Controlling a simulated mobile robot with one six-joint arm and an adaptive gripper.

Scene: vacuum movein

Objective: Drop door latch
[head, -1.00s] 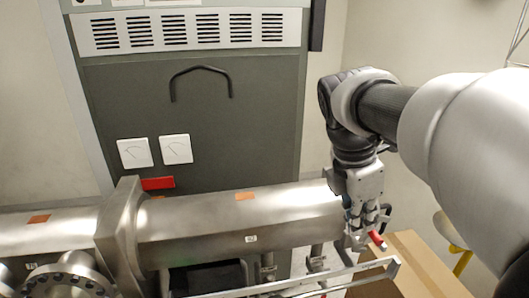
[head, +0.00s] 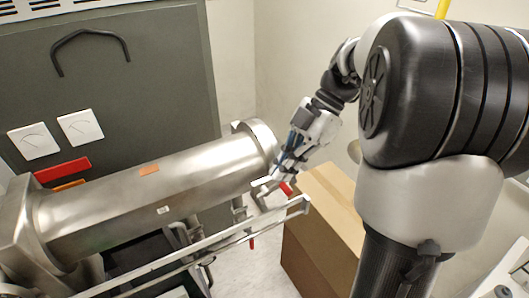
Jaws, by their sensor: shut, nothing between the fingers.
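The steel vacuum chamber tube (head: 170,185) runs from lower left to its flanged end at the middle. A metal bar (head: 215,242) runs along its near side. A small red-tipped handle (head: 286,189), which looks like the door latch, shows at the tube's right end, by the far end of the bar. My gripper (head: 281,172) is beside the tube's end, just above the red tip, with its fingers shut. Whether the fingers touch the latch cannot be told at this size.
A cardboard box (head: 325,220) stands on the floor right of the tube's end. A grey cabinet (head: 120,90) with a black handle, two white gauges (head: 81,127) and a red plate (head: 62,170) stands behind the tube. Pale floor shows between the tube and the box.

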